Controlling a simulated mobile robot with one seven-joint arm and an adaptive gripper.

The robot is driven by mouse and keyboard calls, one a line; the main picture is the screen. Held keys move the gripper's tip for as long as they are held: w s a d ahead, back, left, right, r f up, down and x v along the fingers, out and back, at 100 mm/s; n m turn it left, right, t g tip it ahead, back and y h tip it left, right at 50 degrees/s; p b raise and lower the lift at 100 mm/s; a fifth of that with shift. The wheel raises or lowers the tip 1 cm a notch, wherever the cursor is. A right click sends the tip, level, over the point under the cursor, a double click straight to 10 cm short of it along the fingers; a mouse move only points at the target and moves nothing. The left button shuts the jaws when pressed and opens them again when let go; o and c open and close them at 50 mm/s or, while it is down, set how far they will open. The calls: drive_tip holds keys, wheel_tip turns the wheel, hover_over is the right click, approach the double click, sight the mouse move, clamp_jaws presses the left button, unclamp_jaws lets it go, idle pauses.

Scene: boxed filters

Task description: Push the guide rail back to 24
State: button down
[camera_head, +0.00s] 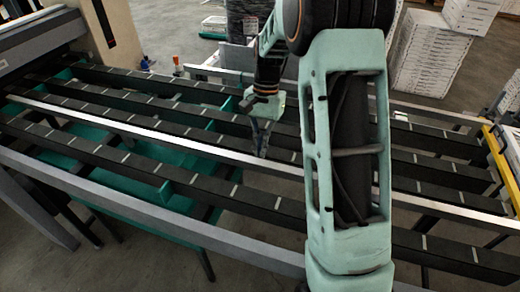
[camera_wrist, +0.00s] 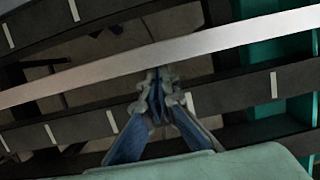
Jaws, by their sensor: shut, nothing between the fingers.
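The guide rail (camera_head: 150,132) is a long, straight, pale metal bar running along the dark conveyor strips, from the machine at upper left towards the lower right. In the wrist view the rail (camera_wrist: 100,75) crosses the picture just beyond my fingertips. My gripper (camera_head: 261,153) points down at the rail near the middle of its length. In the wrist view my gripper (camera_wrist: 156,76) is shut and empty, its tips at the rail's near edge. I cannot tell whether they touch it. My arm hides part of the rail in the head view. I cannot read any number 24.
Several dark conveyor strips (camera_head: 135,162) with pale marks run parallel to the rail, with gaps between them. Green panels (camera_head: 125,208) lie below. A grey side beam (camera_head: 130,208) runs along the near side. A yellow bar (camera_head: 499,165) stands at the right end. Stacked white boxes (camera_head: 430,55) stand behind.

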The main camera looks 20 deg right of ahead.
drive_tip(key=s+a+b, duration=0.2)
drive_tip(key=s+a, duration=0.8)
drive_tip(key=s, duration=0.5)
drive_tip(key=shift+s+a, duration=0.15)
drive_tip(key=shift+s, duration=0.1)
